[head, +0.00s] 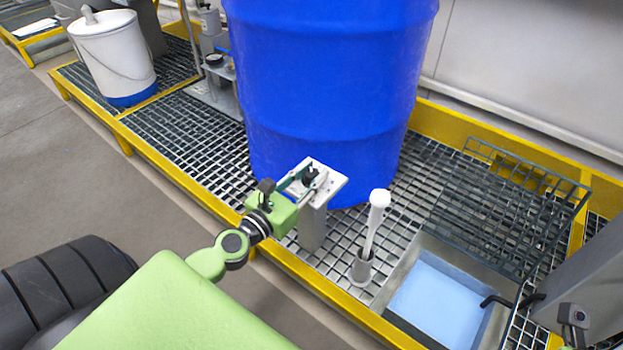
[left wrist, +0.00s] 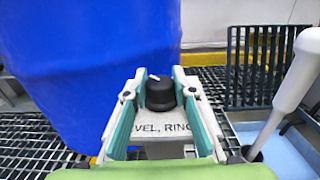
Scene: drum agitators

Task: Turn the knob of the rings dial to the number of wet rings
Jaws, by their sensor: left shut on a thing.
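The rings dial is a small pale plate (head: 331,184) on a grey post in front of the blue drum. In the left wrist view its black knob (left wrist: 160,93) has a white mark on top, tilted slightly left of straight away. Only "VEL, RING" of the plate's lettering (left wrist: 163,128) shows; the scale numbers cannot be read. My left gripper (head: 310,178) is shut on the knob, one finger on each side; it also shows in the left wrist view (left wrist: 159,80). A white-handled rod (head: 376,215) stands in a grey holder. No wet rings can be made out.
The blue drum (head: 330,90) stands close behind the dial on a grating with a yellow edge (head: 310,296). A basin with a light blue bottom (head: 436,303) and a dark wire rack (head: 500,225) are at the right. A white bucket (head: 115,55) stands far left.

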